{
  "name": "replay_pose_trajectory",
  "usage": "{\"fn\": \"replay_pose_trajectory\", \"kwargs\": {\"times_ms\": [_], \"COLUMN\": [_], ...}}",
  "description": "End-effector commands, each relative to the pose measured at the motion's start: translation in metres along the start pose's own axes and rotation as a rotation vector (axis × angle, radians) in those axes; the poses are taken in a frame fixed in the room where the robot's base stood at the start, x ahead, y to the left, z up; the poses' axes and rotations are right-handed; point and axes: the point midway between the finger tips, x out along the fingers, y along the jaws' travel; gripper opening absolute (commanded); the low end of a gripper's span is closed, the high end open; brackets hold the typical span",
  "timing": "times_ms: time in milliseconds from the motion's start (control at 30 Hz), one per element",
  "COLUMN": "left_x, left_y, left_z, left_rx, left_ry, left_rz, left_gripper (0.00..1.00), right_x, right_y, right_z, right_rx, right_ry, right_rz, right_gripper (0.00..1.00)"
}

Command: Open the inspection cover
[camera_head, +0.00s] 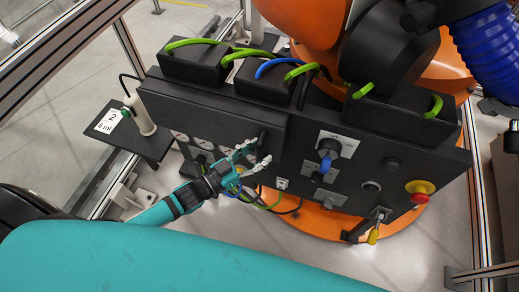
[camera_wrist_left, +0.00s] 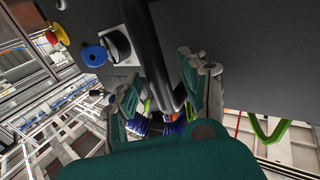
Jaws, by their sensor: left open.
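The black drive unit (camera_head: 300,135) stands in the middle of the head view. A dark bar handle (camera_head: 263,139) stands out from its front, left of the blue switch. I take it to be the handle of the inspection cover; the cover's outline cannot be told from the black panel. My left gripper (camera_head: 255,157) is open at the lower end of this handle. In the left wrist view the handle (camera_wrist_left: 162,55) runs down between the two spread fingers of the gripper (camera_wrist_left: 166,92). Contact cannot be told. My right gripper is out of view.
Right of the handle are a blue rotary switch (camera_head: 326,160), a red-and-yellow stop button (camera_head: 420,191) and a yellow-handled part (camera_head: 374,235). Round gauges (camera_head: 200,142) lie to the left. Green cables (camera_head: 190,43) loop over the top. A side shelf (camera_head: 105,130) holds a white cylinder (camera_head: 140,116).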

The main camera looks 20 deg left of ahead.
Motion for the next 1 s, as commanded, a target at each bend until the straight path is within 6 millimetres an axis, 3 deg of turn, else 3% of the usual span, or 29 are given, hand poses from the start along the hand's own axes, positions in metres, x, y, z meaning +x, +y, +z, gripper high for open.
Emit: {"fn": "replay_pose_trajectory", "kwargs": {"times_ms": [400,733,1000], "left_x": [0.0083,0.0081,0.0080], "left_y": [0.0002,0.0001,0.0000], "left_z": [0.0003,0.0001,0.0000], "left_rx": [0.001,0.001,0.001], "left_ry": [-0.001,0.000,0.000], "left_rz": [0.000,0.001,0.000], "left_gripper": [0.43,0.00,0.00], "right_x": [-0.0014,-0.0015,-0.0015], "right_y": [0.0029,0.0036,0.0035], "right_z": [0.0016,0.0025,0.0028], "right_rx": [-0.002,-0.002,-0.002], "right_ry": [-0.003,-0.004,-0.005], "right_rz": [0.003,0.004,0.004], "right_gripper": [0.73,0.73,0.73]}}
